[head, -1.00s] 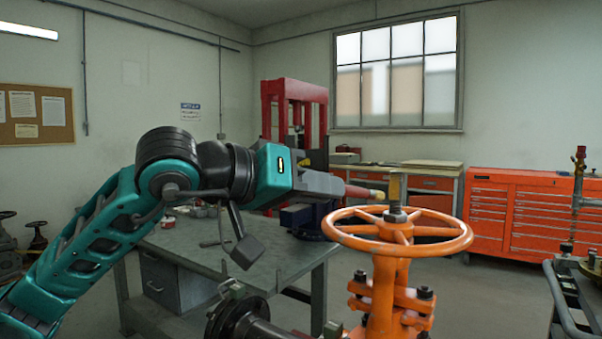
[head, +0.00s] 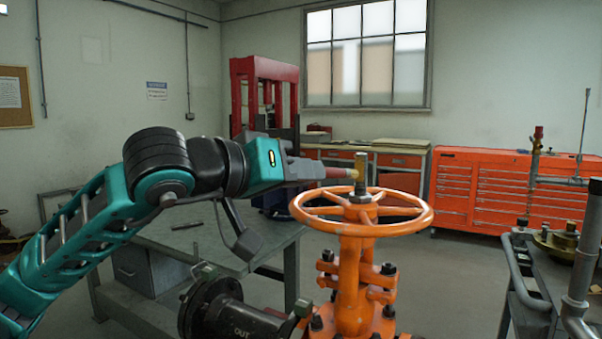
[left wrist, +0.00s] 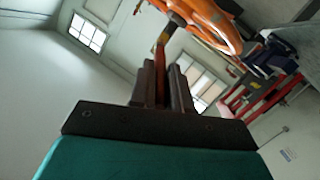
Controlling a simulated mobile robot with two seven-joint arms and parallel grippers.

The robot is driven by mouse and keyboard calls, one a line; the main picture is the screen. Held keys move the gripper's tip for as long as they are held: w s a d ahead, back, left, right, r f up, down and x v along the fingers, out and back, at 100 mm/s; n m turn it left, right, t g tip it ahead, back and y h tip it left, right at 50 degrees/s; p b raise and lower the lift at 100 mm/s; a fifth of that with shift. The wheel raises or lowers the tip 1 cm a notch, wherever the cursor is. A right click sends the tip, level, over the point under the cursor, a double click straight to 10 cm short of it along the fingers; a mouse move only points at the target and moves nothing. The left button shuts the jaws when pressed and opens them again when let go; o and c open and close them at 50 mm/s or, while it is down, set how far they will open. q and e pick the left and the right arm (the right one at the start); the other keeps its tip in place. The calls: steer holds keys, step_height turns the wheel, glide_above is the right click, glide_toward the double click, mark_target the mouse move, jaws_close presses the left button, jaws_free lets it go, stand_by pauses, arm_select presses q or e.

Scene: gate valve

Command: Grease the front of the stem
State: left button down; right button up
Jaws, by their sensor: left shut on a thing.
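The orange gate valve's handwheel (head: 408,224) stands in the middle of the head view. Its short upright stem (head: 361,170) rises above the hub nut. My left gripper (head: 312,169) is shut on a brush with a red handle (head: 335,172) and a yellowish tip. The brush lies nearly level, its tip at the left side of the stem; I cannot tell whether they touch. In the left wrist view the brush handle (left wrist: 160,88) sticks out between the jaws (left wrist: 162,86), towards the orange handwheel (left wrist: 208,18). My right gripper is not in view.
A grey workbench (head: 215,240) stands behind and below my left arm. A dark pipe flange (head: 212,310) joins the valve at the left. A cart with a grey rail (head: 525,265) stands at the right, and an orange tool cabinet (head: 500,190) at the back.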

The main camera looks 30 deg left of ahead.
arm_select(q)
steer(key=shift+w+p, duration=0.35)
steer(key=shift+w, duration=0.6)
steer(key=shift+r, duration=0.15)
step_height(320, 180, up, 4)
steer(key=p, duration=0.3)
steer(key=shift+s, duration=0.1)
step_height(320, 180, down, 4)
steer(key=b, duration=0.4)
steer(key=shift+f, duration=0.25)
steer(key=shift+r, duration=0.1)
